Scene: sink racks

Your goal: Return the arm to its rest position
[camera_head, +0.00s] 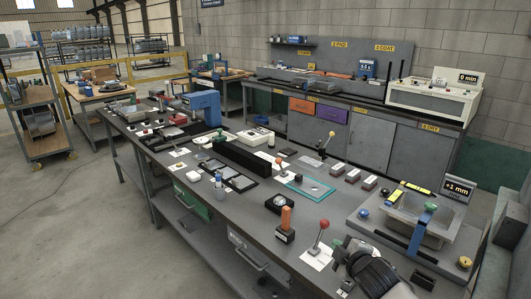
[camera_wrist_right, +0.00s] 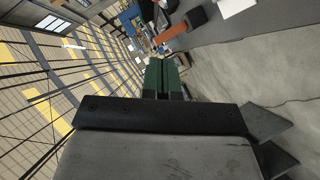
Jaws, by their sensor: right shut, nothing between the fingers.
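My right arm comes in at the bottom right of the head view. My left arm and gripper are not in view.
A sink-like metal station (camera_head: 415,222) with a blue handle stands right of the gripper. An orange block on a dark base (camera_head: 286,223) stands on the bench to the left. Small parts and trays cover the bench farther back. The grey floor (camera_head: 120,240) at left is clear.

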